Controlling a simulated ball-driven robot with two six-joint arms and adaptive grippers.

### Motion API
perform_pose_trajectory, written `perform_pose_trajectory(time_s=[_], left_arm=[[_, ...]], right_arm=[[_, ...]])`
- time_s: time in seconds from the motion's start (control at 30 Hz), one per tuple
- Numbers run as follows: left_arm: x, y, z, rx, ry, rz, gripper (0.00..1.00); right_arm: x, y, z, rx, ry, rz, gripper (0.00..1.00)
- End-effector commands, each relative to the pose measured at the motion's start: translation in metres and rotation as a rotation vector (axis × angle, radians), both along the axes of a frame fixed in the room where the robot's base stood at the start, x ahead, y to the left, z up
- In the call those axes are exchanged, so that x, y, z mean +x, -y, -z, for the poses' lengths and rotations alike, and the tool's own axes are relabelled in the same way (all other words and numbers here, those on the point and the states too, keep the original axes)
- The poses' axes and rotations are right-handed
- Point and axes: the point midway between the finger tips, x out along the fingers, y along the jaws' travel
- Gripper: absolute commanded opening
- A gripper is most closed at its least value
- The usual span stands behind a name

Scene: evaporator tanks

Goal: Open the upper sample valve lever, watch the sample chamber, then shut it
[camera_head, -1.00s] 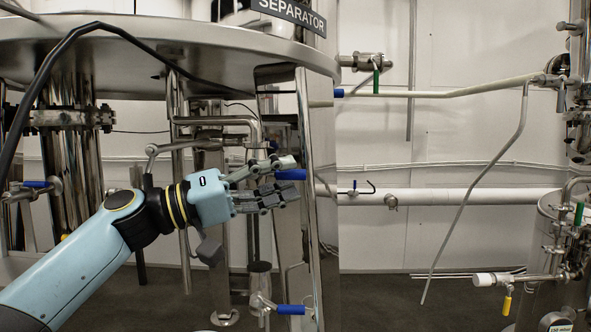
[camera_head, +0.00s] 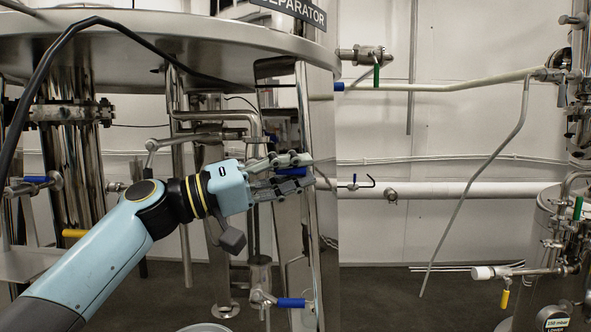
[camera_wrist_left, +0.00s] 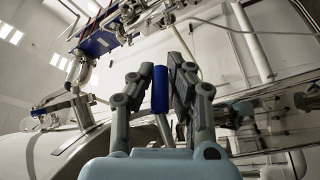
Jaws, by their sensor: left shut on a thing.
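The upper sample valve lever has a blue handle (camera_head: 292,172) at the side of the polished separator column. My left gripper (camera_head: 307,170) reaches it from the left, with one finger above the handle and one below. In the left wrist view the blue handle (camera_wrist_left: 160,88) stands between the two dark fingers of my left gripper (camera_wrist_left: 160,76), which are shut on it. A lower valve with a blue lever (camera_head: 291,303) sits further down. A small metal cylinder (camera_head: 260,275) stands above that lower valve; I cannot see inside it. My right gripper is not in view.
The large round tank (camera_head: 150,50) overhangs my left arm. Bent pipes (camera_head: 215,118) run close behind the gripper. A white horizontal pipe (camera_head: 450,190) and a green-handled valve (camera_head: 376,75) are to the right. The floor in the middle (camera_head: 380,290) is clear.

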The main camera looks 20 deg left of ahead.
Motion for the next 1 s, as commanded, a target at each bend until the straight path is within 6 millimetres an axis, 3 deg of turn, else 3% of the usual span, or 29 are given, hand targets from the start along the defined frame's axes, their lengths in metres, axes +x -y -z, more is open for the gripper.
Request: perform_pose_trajectory(time_s=[0.57,1.0], left_arm=[[0.0,-0.001,0.003,0.082,-0.023,-0.002,0.0],[-0.002,-0.007,0.022,0.434,-0.125,-0.001,0.0]], right_arm=[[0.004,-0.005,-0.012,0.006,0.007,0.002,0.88],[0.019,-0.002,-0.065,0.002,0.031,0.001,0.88]])
